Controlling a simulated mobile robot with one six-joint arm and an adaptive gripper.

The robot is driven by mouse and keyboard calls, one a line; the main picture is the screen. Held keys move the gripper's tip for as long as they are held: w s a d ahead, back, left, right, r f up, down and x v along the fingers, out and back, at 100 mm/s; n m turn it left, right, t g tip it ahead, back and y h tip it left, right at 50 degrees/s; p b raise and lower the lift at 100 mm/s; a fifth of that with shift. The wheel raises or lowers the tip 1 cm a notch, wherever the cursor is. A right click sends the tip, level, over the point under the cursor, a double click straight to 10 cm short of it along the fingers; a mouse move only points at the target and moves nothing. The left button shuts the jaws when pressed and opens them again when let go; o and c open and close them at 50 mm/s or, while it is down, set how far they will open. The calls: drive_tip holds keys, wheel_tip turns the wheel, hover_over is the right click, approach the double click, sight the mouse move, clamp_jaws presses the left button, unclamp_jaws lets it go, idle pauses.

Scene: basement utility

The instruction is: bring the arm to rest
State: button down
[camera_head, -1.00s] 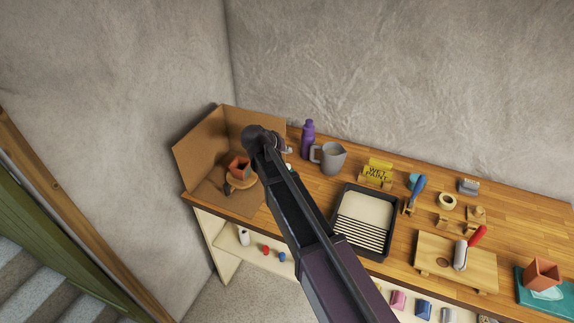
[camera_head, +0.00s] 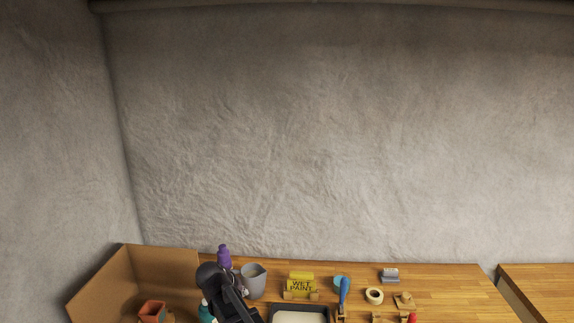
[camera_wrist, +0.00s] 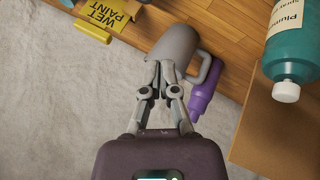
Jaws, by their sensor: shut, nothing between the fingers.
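My arm reaches up from the bottom of the head view, its dark wrist joint (camera_head: 212,280) in front of the bench's left part. In the wrist view my gripper (camera_wrist: 163,68) is shut and empty, its fingertips in front of the grey jug (camera_wrist: 175,45). I cannot tell whether they touch it. The jug (camera_head: 254,279) stands on the bench in the head view. A purple bottle (camera_wrist: 203,95) is right of the fingers in the wrist view. In the head view the gripper's fingers are hidden behind the arm.
A teal spray bottle (camera_wrist: 291,45) and cardboard (camera_wrist: 280,135) are at the right of the wrist view. The head view shows a terracotta pot (camera_head: 152,310), a yellow wet-paint sign (camera_head: 300,283), a paint tray (camera_head: 299,318), a blue-handled brush (camera_head: 344,292) and tape (camera_head: 374,295).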

drive_tip(key=s+d+f+m+g+y+b, duration=0.1)
drive_tip(key=s+d, duration=0.4)
drive_tip(key=d, duration=0.5)
drive_tip(key=s+d+f+m+g+y+b, duration=0.1)
drive_tip(key=s+d+f+g, duration=0.2)
drive_tip(key=s+d, duration=0.3)
drive_tip(key=s+d+f+m+g+y+b, duration=0.1)
drive_tip(key=s+d, duration=0.4)
drive_tip(key=d, duration=1)
drive_tip(key=shift+s+f+g+y, duration=0.2)
drive_tip(key=shift+f+g+y, duration=0.3)
drive_tip(key=shift+f, duration=0.4)
